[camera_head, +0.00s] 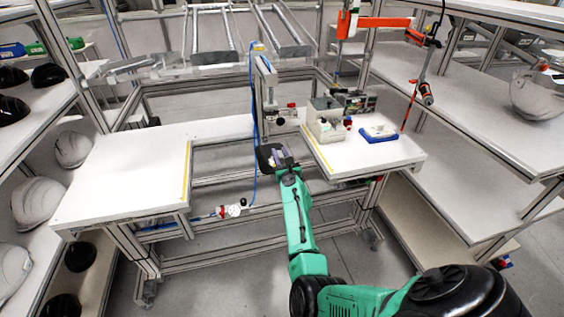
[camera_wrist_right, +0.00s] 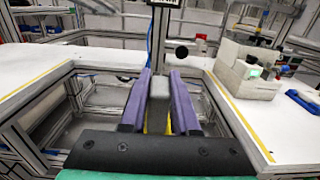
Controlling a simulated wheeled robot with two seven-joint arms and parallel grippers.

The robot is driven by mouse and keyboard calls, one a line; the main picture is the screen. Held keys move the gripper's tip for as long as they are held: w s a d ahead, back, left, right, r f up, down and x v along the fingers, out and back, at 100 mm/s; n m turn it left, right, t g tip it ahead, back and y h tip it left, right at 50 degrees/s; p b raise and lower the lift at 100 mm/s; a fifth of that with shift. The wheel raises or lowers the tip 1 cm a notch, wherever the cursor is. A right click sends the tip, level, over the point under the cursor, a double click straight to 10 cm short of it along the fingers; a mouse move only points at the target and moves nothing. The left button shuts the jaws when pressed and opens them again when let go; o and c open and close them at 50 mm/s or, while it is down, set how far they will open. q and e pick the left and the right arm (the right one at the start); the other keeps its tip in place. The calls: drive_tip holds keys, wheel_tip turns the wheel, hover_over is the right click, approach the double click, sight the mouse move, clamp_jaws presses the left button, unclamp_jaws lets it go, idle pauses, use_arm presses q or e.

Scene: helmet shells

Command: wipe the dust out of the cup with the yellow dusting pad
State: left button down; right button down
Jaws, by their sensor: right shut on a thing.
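My right gripper (camera_head: 272,158) is in the gap between the two white table halves, in front of the grey upright fixture (camera_head: 265,85). In the right wrist view its purple fingers (camera_wrist_right: 161,88) are shut on a grey block (camera_wrist_right: 158,90). Small bits of yellow show low beside this block, so it looks like the dusting pad, mostly hidden by the fingers. A dark round face (camera_wrist_right: 182,52) shows beyond the fingertips, by the fixture, apart from them; it may be the cup. I cannot make out dust on it. My left gripper is not in view.
A beige device (camera_head: 325,122) and a blue-edged tray (camera_head: 379,133) stand on the right table half. The left table half (camera_head: 125,175) is bare. Shelves with helmet shells (camera_head: 38,200) flank the left side. A blue cable (camera_head: 254,120) hangs beside the fixture.

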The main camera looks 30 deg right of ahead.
drive_tip(key=w+d+f+b, duration=0.1)
drive_tip(key=w+b, duration=0.3)
drive_tip(key=b, duration=0.1)
drive_tip(key=w+d+f+b, duration=0.1)
drive_tip(key=w+f+b, duration=0.1)
drive_tip(key=w+b, duration=0.2)
drive_tip(key=w+d+f+b, duration=0.1)
drive_tip(key=w+b, duration=0.2)
drive_tip(key=b, duration=0.4)
drive_tip(key=shift+w+d+f+b, duration=0.25)
drive_tip(key=shift+w+d+b, duration=0.1)
drive_tip(key=shift+w+b, duration=0.05)
drive_tip(key=shift+f+b, duration=0.45)
drive_tip(key=shift+f+b, duration=0.6)
drive_tip(key=shift+f, duration=0.05)
idle(2.3)
drive_tip(key=shift+a, duration=0.1)
idle(0.4)
drive_tip(key=shift+s+a+p, duration=0.1)
drive_tip(key=shift+s+p, duration=0.1)
drive_tip(key=shift+p, duration=0.4)
drive_tip(key=shift+s+a+p, duration=0.2)
drive_tip(key=shift+s+p, duration=0.5)
drive_tip(key=shift+p, duration=0.65)
drive_tip(key=shift+d, duration=0.1)
